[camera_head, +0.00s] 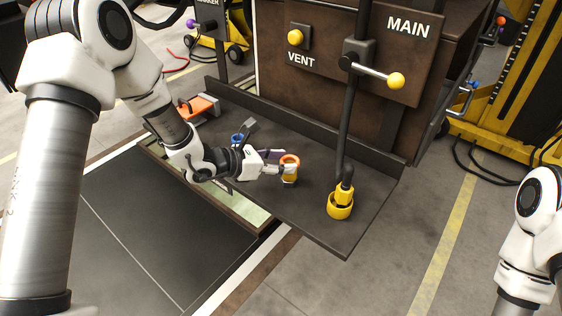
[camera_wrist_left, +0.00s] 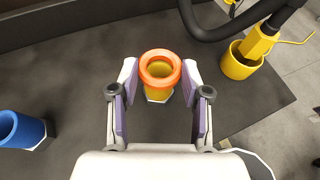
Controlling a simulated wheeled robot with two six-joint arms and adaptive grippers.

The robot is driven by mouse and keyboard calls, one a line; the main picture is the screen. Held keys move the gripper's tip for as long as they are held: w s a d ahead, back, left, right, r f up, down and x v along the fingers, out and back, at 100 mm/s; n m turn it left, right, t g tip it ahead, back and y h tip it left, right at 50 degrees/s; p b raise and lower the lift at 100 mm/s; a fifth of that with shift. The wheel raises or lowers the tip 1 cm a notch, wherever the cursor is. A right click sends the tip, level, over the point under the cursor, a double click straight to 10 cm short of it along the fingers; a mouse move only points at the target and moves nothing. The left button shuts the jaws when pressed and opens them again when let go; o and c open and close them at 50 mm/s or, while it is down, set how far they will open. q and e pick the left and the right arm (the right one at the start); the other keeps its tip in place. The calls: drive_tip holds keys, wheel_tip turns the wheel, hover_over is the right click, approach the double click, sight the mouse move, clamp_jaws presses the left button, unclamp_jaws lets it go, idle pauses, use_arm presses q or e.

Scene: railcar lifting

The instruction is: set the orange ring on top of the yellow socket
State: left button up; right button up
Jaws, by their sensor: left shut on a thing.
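The orange ring (camera_head: 290,160) is at the top of the yellow socket (camera_head: 290,176), near the middle of the dark shelf. In the left wrist view the ring (camera_wrist_left: 160,66) lies over the socket's mouth, and the socket (camera_wrist_left: 158,93) stands upright on a pale base. I cannot tell whether the ring rests fully on the rim. My left gripper (camera_head: 283,169) is shut on the ring, with a finger on each side; the fingers also show in the left wrist view (camera_wrist_left: 160,75). My right arm shows at the lower right, but its gripper is out of view.
A yellow cup (camera_head: 340,210) holding a yellow plug on a black cable stands right of the socket. A blue socket (camera_wrist_left: 22,129) stands to the left. An orange object (camera_head: 198,105) lies at the shelf's far left. A dark panel rises behind the shelf.

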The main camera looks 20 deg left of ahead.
use_arm(q)
drive_tip(key=shift+f, duration=0.2)
drive_tip(key=o, duration=0.8)
drive_tip(key=shift+r, duration=0.1)
drive_tip(key=shift+o, duration=0.2)
drive_tip(key=shift+r, duration=0.1)
